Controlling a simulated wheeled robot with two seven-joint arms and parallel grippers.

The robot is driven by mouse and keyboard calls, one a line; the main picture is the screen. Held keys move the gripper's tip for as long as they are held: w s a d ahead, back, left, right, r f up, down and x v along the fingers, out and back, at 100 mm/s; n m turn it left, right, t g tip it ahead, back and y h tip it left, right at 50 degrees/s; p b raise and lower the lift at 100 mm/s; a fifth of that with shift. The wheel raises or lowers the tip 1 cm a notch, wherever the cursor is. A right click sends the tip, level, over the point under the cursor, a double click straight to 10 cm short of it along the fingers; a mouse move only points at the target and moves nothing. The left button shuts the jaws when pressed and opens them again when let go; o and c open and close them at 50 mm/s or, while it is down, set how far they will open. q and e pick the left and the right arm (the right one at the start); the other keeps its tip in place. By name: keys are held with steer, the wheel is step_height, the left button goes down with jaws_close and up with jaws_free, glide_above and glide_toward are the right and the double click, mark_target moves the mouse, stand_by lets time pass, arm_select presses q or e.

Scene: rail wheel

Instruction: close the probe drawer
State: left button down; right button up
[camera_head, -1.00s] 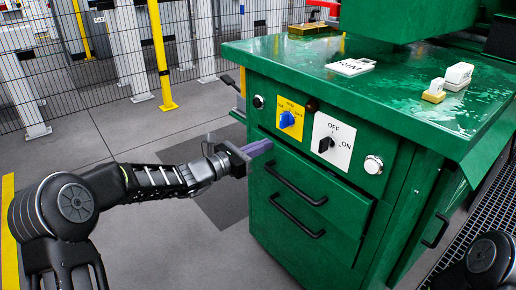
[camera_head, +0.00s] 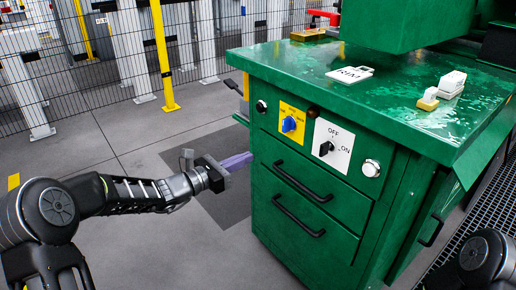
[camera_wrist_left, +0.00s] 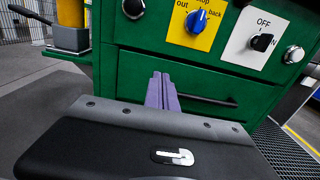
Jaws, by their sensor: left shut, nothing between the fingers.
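The green cabinet (camera_head: 400,165) has two drawers stacked on its front, each with a black bar handle. The upper drawer (camera_head: 345,205) looks about flush with the cabinet front; the lower drawer (camera_head: 330,245) also looks shut. No label shows which is the probe drawer. My left gripper (camera_head: 238,161) is shut and empty, its purple fingers pointing at the left part of the upper drawer. In the left wrist view its fingertips (camera_wrist_left: 161,88) are in front of the upper drawer front, left of its handle (camera_wrist_left: 207,100); contact cannot be told. My right gripper is out of view.
Above the drawers are a blue knob (camera_head: 289,124) on a yellow plate and a black OFF/ON switch (camera_head: 326,148). White and yellow blocks (camera_head: 451,84) and a white tag (camera_head: 350,74) lie on top. Clear floor (camera_head: 110,140) is to the left; a mesh fence stands behind.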

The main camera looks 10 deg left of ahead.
arm_select(q)
steer(key=v, duration=0.4)
steer(key=shift+p, duration=0.4)
